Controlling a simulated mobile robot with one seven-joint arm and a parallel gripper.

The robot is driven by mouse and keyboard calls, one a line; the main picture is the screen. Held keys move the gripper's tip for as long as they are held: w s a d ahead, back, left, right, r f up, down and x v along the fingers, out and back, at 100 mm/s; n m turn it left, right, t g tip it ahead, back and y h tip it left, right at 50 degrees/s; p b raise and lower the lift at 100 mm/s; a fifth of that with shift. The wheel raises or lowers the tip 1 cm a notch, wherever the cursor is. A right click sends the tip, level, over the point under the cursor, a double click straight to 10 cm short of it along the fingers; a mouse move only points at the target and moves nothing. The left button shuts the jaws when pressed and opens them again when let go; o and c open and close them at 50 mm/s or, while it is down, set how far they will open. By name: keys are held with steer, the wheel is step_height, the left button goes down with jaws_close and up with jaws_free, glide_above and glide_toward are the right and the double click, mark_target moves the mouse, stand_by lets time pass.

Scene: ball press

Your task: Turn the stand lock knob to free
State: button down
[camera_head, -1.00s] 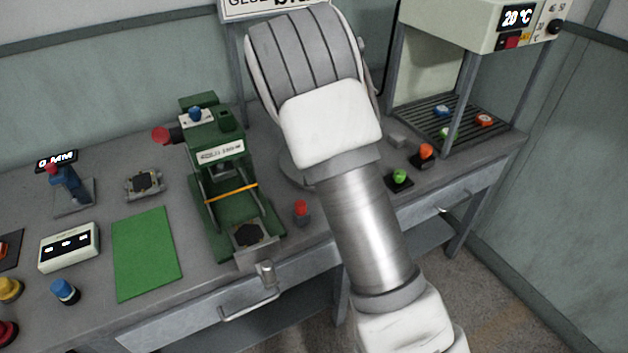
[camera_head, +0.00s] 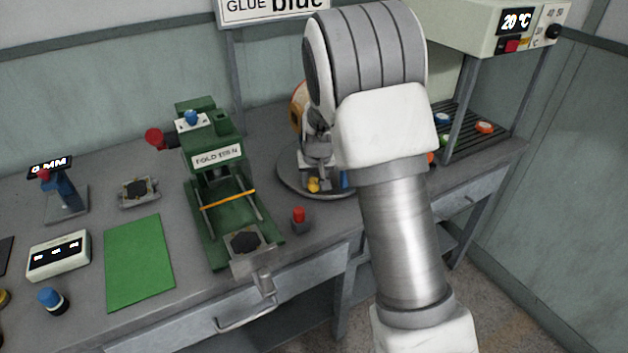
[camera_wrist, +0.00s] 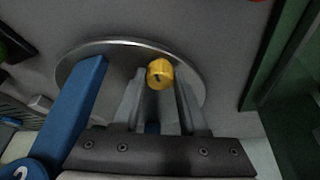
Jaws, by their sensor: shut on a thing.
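The yellow lock knob (camera_head: 314,185) sits low at the front of the stand, above its round grey base plate (camera_head: 290,186). In the wrist view the yellow knob (camera_wrist: 159,73) has a dark mark on its face and lies between the tips of my gripper (camera_wrist: 158,84). The gripper is shut on the knob. In the head view my gripper (camera_head: 317,158) comes down on the knob from above, and my arm covers the stand's right side. The wrist view also shows the round base plate (camera_wrist: 72,66) and a blue bar (camera_wrist: 76,118) left of the fingers.
A green press (camera_head: 214,155) stands left of the stand. A red-topped button (camera_head: 299,220) is on the bench in front. A rack (camera_head: 462,118) with coloured pieces is at the right. A green mat (camera_head: 139,262) lies at the left.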

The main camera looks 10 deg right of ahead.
steer(key=shift+c, duration=2.2)
jaws_free()
steer(key=p+v, duration=0.3)
steer(key=v, duration=1.4)
steer(key=shift+r, duration=0.25)
steer(key=s+r+p, duration=0.3)
steer(key=s+r, duration=0.4)
steer(key=s, duration=0.7)
steer(key=s+d+r+t+p, duration=0.1)
steer(key=s+r+p, duration=0.3)
steer(key=s, duration=1)
step_height(320, 180, up, 3)
steer(key=shift+d+r+n, duration=0.15)
steer(key=shift+d+n, duration=0.15)
steer(key=shift+n, duration=0.1)
